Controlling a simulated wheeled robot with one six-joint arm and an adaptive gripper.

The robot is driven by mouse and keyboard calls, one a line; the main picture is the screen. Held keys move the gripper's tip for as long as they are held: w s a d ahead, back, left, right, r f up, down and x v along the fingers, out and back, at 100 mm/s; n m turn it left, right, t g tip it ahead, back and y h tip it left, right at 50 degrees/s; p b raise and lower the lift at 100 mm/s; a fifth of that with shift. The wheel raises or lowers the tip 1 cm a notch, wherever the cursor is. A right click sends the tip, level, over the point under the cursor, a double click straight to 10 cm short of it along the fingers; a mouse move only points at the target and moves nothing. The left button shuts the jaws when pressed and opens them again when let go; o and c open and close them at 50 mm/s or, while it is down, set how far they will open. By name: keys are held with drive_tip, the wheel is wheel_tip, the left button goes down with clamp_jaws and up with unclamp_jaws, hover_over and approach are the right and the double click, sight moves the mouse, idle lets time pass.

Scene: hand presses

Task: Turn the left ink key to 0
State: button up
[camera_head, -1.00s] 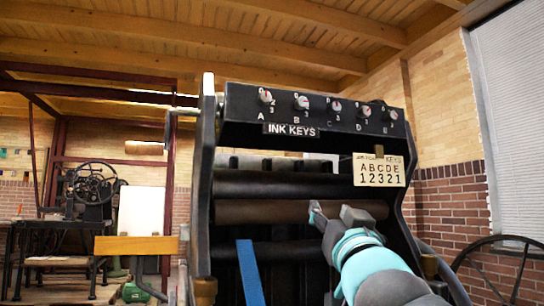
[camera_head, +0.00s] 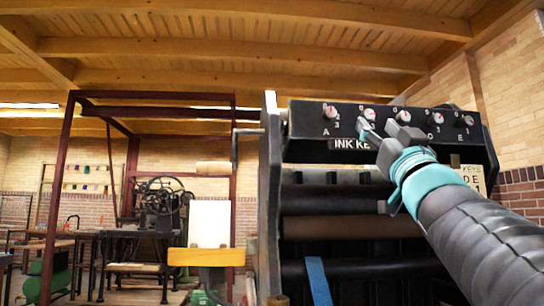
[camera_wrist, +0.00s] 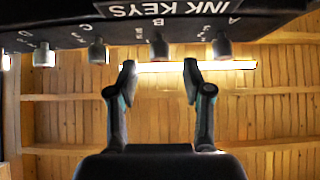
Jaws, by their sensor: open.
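The left ink key, A (camera_head: 330,112), is a small pale round knob at the left end of the black ink-key bar (camera_head: 305,125); its exact setting is too small to read. In the wrist view, which is upside down, key A (camera_wrist: 222,46) is right of key B (camera_wrist: 159,47). My gripper (camera_head: 376,127) is open and empty, right of key A in the head view and in front of the bar. In the wrist view its fingertips (camera_wrist: 159,70) are spread below key B, apart from it.
Keys C (camera_wrist: 97,50) and D (camera_wrist: 43,54) line the same bar. Dark rollers (camera_head: 330,200) sit below it. The card (camera_head: 468,172) is partly hidden by my arm. The press's left side frame (camera_head: 270,190) stands beside key A; a second press (camera_head: 160,200) is far left.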

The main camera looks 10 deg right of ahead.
sight(370, 119)
drive_tip(key=shift+p+x, duration=0.45)
drive_tip(key=shift+x, duration=1.8)
clamp_jaws()
